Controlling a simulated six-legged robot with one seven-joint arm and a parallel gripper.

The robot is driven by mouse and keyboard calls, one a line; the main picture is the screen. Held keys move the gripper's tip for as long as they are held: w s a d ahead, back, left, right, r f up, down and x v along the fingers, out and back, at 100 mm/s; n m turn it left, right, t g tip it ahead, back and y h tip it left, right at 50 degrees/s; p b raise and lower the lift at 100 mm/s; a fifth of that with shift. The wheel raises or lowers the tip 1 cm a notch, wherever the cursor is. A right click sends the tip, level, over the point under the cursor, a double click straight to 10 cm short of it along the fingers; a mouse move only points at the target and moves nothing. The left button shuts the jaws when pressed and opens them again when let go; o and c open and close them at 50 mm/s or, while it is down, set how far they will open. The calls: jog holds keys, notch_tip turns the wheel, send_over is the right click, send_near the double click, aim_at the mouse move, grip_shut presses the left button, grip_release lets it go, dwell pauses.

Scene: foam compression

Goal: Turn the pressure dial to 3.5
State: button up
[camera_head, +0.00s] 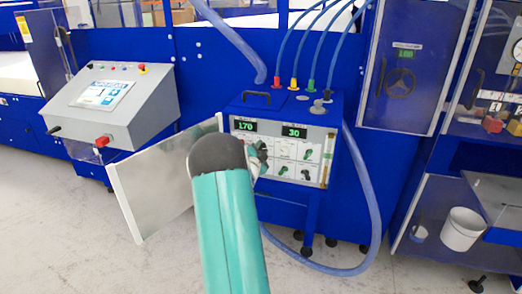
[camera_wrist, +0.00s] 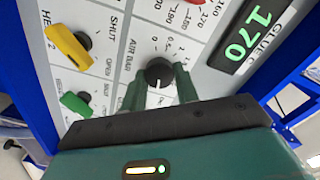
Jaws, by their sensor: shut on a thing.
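The pressure dial is a round black knob (camera_wrist: 158,72) marked "AIR BAR" on the white control panel (camera_head: 318,150), with small scale marks around it. My gripper (camera_wrist: 159,84) is shut on the knob, one dark green finger on each side of it. A white pointer line shows on the knob, but I cannot read its exact setting. In the head view my teal arm hides the left part of the panel and most of my gripper (camera_head: 257,155).
A yellow switch (camera_wrist: 70,45) and a green switch (camera_wrist: 77,103) sit left of the knob in the wrist view. A green "170" display (camera_wrist: 245,35) is to its right. An open panel door (camera_head: 150,180) stands left of my arm. A blue hose (camera_head: 368,200) hangs at right.

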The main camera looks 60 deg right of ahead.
jog(key=shift+m, duration=1.1)
jog(key=o, duration=1)
jog(key=shift+a, duration=0.1)
jog(key=a, duration=0.4)
jog(key=s+a, duration=0.1)
jog(key=a, duration=0.4)
jog(key=s+a, duration=0.1)
jog(key=a, duration=0.3)
jog(key=shift+s+a, duration=0.1)
jog(key=shift+a, duration=0.15)
